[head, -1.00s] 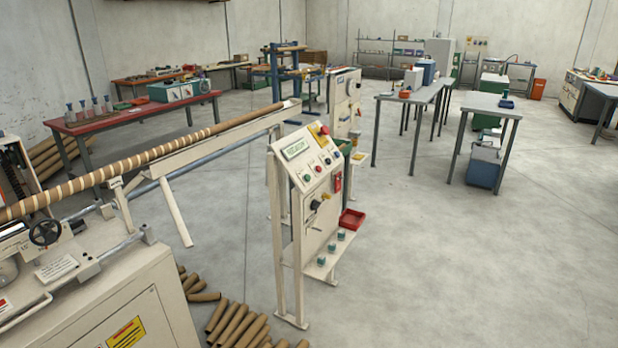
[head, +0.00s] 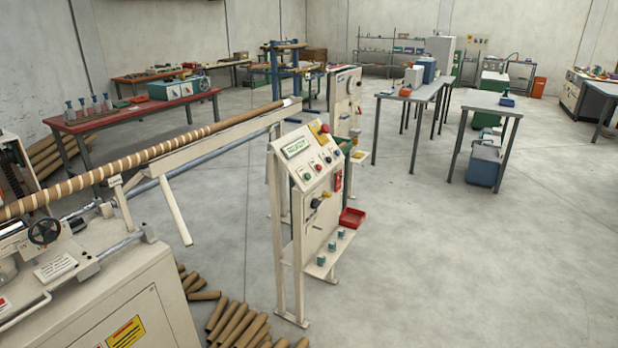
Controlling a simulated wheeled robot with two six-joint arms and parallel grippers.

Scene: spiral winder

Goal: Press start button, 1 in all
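The control panel (head: 304,162) is the sloped cream top of a stand-alone post in the middle of the head view. Near its upper edge is a small display (head: 295,148) with green text, too small to read surely. Below it is a row of small round buttons. A green button (head: 306,177), which looks like the start button, is at the lower left of the row, with a red button (head: 317,169) beside it. A larger red knob (head: 325,128) on a yellow base sits at the panel's top right. Neither of my grippers is in view.
A winding machine (head: 110,290) with a long striped tube (head: 150,160) fills the left. Cardboard tubes (head: 240,325) lie on the floor left of the post. A red tray (head: 352,218) sits low at the post's right. The floor (head: 450,270) to the right is clear.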

